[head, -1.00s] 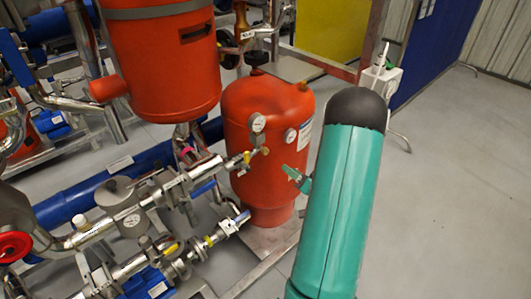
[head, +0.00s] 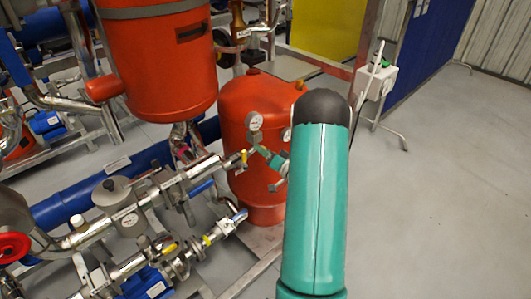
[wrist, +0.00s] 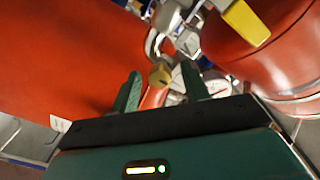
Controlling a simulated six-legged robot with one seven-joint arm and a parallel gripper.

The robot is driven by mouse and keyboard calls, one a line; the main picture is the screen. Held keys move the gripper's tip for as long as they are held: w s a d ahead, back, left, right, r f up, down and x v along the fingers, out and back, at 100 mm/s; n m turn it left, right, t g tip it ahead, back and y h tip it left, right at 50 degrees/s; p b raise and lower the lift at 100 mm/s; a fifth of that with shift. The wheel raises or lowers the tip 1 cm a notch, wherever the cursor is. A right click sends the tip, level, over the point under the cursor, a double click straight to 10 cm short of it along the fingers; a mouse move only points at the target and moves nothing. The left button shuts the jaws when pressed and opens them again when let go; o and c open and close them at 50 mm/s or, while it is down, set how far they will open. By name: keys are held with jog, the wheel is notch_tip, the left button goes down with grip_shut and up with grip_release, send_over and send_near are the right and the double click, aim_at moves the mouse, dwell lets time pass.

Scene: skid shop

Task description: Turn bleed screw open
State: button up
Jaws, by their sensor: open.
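A small brass-coloured fitting (wrist: 160,75), which looks like the bleed screw, sits at the end of a curved metal pipe in the wrist view. My gripper (wrist: 161,72) is open, with one green finger on each side of the fitting in the picture. I cannot tell whether the fingertips reach past it or touch it. In the head view my gripper (head: 264,153) is at the pipework in front of the red vessel (head: 258,192), just below a round gauge (head: 254,121). The fitting is too small to make out there.
A yellow valve lever (wrist: 245,22) is close to the right of the fitting; it also shows in the head view (head: 244,158). A larger red tank (head: 160,65) hangs at the upper left. Silver pipes (head: 130,222) crowd the lower left. The floor (head: 440,200) at the right is clear.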

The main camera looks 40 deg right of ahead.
jog(key=c, duration=1)
jog(key=shift+n, duration=0.3)
jog(key=n+y, duration=0.1)
jog(key=n, duration=3.4)
jog(key=shift+d, duration=0.1)
jog(key=shift+n, duration=0.4)
